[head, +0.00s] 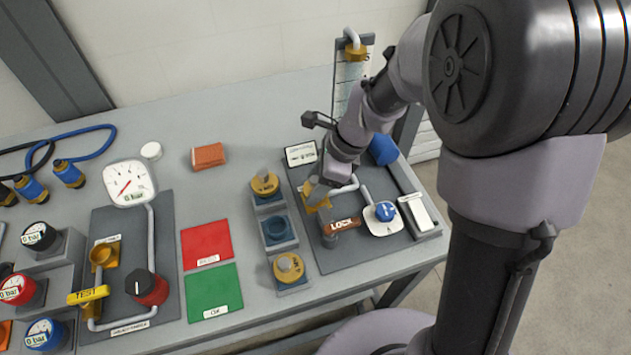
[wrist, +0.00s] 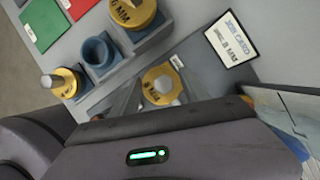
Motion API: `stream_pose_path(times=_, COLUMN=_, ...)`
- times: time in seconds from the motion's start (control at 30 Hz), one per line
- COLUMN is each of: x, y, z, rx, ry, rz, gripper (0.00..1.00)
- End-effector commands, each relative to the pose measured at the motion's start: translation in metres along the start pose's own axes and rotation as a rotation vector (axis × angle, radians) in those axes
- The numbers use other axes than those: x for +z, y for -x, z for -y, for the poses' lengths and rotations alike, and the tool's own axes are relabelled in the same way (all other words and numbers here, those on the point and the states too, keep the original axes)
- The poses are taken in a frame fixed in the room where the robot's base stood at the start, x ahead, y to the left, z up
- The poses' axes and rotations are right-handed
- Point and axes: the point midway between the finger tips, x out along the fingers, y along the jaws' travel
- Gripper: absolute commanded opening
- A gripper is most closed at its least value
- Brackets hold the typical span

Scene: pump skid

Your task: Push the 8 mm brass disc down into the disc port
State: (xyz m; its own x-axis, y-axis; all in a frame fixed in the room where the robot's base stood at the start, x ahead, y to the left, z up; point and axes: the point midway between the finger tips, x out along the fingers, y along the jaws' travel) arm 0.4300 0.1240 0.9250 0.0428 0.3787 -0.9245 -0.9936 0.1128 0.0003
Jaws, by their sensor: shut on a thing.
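The 8 mm brass disc (wrist: 157,88), an eight-sided yellow piece with a pale knob, shows just past my gripper body in the wrist view. In the head view its yellow edge (head: 312,203) shows at the pipe on the right dark panel (head: 350,250). My gripper (head: 320,188) is shut on the disc from above. My gripper hides the port beneath it, so I cannot tell how deep the disc sits.
A holder left of the panel has two other brass discs, one at the back (head: 264,184) and one in front (head: 289,268), with an empty blue cup (head: 278,230) between. A brown LOCK handle (head: 343,225) and a blue-knobbed dial (head: 385,211) stand close to my gripper.

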Motion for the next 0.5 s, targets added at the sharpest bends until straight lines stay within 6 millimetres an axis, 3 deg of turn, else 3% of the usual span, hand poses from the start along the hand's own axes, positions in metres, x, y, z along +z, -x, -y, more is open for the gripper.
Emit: stream_pose_path(times=0.5, x=-0.0042, y=-0.0103, z=0.0, rx=0.0, ry=0.0, rz=0.0, gripper=0.05)
